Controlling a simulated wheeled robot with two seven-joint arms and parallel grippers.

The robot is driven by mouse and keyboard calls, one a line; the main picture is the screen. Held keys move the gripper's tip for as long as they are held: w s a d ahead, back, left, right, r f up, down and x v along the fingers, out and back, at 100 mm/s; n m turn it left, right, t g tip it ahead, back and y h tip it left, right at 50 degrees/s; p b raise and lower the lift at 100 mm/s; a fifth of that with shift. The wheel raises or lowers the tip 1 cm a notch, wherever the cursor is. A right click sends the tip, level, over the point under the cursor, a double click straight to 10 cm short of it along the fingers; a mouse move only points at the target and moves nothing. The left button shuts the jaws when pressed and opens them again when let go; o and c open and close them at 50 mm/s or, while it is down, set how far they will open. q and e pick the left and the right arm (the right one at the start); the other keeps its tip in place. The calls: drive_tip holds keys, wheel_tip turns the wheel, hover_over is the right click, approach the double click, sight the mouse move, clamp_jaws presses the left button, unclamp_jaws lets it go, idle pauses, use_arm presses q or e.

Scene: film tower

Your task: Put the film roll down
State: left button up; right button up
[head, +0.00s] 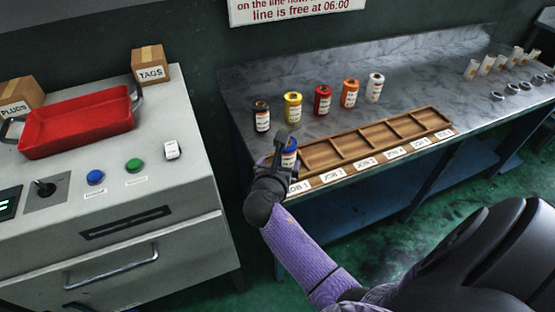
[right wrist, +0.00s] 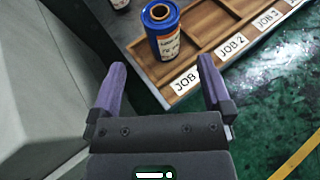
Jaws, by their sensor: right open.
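The blue film roll (right wrist: 165,38) stands upright in the JOB 1 compartment at the left end of the wooden tray (right wrist: 136,48), as the right wrist view shows. In the head view the roll (head: 290,152) is partly hidden behind my right gripper (head: 281,146). My right gripper (right wrist: 163,68) is open and empty, its two purple fingers spread apart. The roll shows between them in the picture, just beyond the fingertips and apart from them. The tray (head: 385,140) has several compartments with JOB labels along its front. My left gripper is not in view.
Black (head: 262,116), yellow (head: 293,109), red (head: 323,100), orange (head: 350,93) and white (head: 375,87) rolls stand behind the tray on the metal bench (head: 235,82). A grey cabinet (head: 190,190) with a red tray (head: 77,124) and buttons stands left.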

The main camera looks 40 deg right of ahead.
drive_tip(key=s+a+f+m+g+y, duration=0.1)
drive_tip(key=s+a+f+m+y, duration=0.2)
drive_tip(key=f, duration=0.4)
drive_tip(key=s+a+f+m+g+y, duration=0.1)
drive_tip(key=s+f+m, duration=0.1)
drive_tip(key=s+f, duration=0.4)
drive_tip(key=s+a+f+m+g+y, duration=0.1)
drive_tip(key=s+a+f+m+y, duration=0.15)
drive_tip(key=f, duration=0.55)
drive_tip(key=s+a+f+m+g+y, duration=0.1)
drive_tip(key=s+f+m, duration=0.4)
drive_tip(key=s, duration=0.8)
drive_tip(key=s+a+f+m+g+y, duration=0.2)
drive_tip(key=s+f+m+g, duration=0.2)
drive_tip(key=s+m, duration=0.7)
drive_tip(key=shift+s+f+g, duration=0.3)
drive_tip(key=shift+s+f, duration=0.2)
drive_tip(key=shift+s, duration=0.7)
